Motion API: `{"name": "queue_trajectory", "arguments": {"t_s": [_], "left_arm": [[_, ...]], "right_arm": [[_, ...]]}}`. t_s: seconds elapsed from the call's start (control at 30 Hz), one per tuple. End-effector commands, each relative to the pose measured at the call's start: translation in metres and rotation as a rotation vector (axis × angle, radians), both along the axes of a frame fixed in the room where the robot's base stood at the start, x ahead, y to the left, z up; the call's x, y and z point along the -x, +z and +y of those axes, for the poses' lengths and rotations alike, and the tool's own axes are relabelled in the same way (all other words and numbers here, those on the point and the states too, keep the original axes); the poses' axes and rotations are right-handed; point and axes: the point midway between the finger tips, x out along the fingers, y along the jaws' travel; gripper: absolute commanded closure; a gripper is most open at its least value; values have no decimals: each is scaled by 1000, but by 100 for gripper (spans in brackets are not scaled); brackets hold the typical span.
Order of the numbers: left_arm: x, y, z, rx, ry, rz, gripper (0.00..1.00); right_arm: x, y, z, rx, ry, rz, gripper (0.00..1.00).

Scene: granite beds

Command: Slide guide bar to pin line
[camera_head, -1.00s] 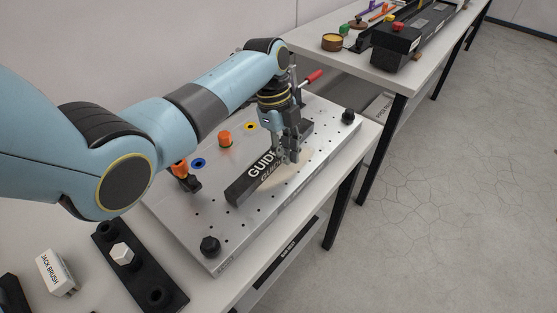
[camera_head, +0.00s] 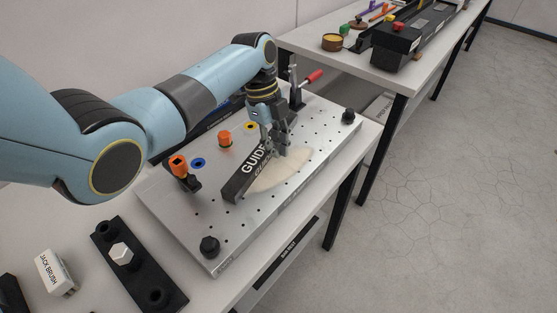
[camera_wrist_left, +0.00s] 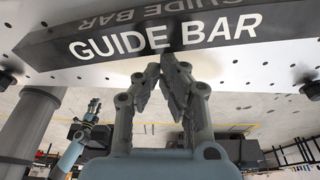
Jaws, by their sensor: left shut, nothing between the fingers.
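The guide bar (camera_head: 243,181) is a long black bar with white GUIDE BAR lettering. It lies on a silver plate (camera_head: 215,222) dotted with rows of small holes. In the left wrist view the guide bar (camera_wrist_left: 110,48) spans the top of the picture. My left gripper (camera_head: 283,154) is shut and empty, with its fingers pointing down at the bar's near right face. In the left wrist view its fingertips (camera_wrist_left: 168,62) meet just in front of the lettering; whether they touch the bar I cannot tell. No pins that I can make out stand along the holes. My right gripper is not in view.
Black knobs (camera_head: 210,246) stand at the plate's corners. An orange knob (camera_head: 225,139), an orange-handled clamp (camera_head: 178,165) and a red-handled clamp (camera_head: 313,76) stand around the bar.

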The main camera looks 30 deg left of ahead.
Motion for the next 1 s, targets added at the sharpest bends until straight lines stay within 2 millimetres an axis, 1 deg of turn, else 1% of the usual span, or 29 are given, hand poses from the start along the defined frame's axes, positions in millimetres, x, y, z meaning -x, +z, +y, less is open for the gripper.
{"name": "queue_trajectory", "arguments": {"t_s": [1.0], "left_arm": [[-4,-1,32,-3,1,1,100]], "right_arm": [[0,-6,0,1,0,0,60]]}}
